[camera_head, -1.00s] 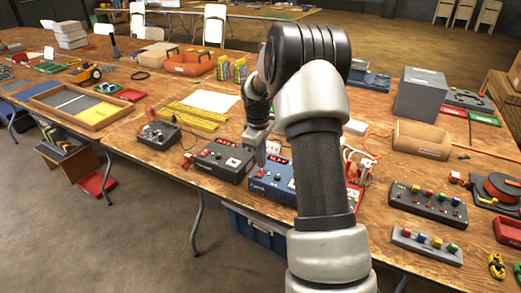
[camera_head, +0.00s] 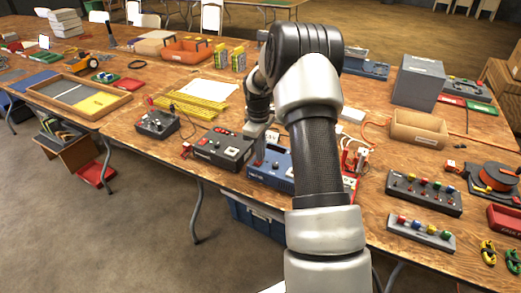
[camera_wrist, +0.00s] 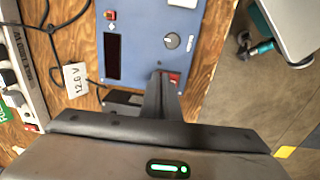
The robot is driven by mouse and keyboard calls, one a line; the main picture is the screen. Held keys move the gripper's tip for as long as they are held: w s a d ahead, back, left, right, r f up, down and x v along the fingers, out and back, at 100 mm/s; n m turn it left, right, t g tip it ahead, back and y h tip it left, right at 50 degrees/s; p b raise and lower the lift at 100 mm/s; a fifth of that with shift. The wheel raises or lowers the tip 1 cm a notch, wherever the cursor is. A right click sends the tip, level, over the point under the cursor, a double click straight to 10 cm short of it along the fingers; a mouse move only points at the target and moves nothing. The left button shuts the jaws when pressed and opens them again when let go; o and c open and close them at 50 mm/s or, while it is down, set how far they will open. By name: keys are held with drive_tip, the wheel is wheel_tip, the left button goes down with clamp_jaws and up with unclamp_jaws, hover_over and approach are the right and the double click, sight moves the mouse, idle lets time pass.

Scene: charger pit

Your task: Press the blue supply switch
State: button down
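The blue supply (camera_head: 284,184) is a blue box near the front edge of the table, partly hidden behind my arm. My gripper (camera_head: 259,158) points down at the supply.
A dark control box (camera_head: 222,149) stands just left of the supply. Red and white connectors and wires (camera_head: 354,158) lie to its right. A white "12.0 V" card (camera_wrist: 75,79) and a black cable are near the supply. A blue crate (camera_head: 258,218) sits under the table.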

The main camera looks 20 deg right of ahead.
sight(256, 162)
drive_tip(key=shift+s+a+f, duration=0.15)
drive_tip(key=shift+s+f, duration=0.15)
drive_tip(key=shift+f, duration=0.25)
drive_tip(key=shift+s+a, duration=0.45)
drive_tip(key=shift+a, duration=0.15)
wheel_tip(256, 162, up, 15)
drive_tip(key=p, duration=0.4)
drive_tip(key=shift+a, duration=0.2)
drive_tip(key=shift+w+a+r+h+b, duration=0.15)
drive_tip(key=shift+w+h+b, duration=0.15)
drive_tip(key=shift+b, duration=3.2)
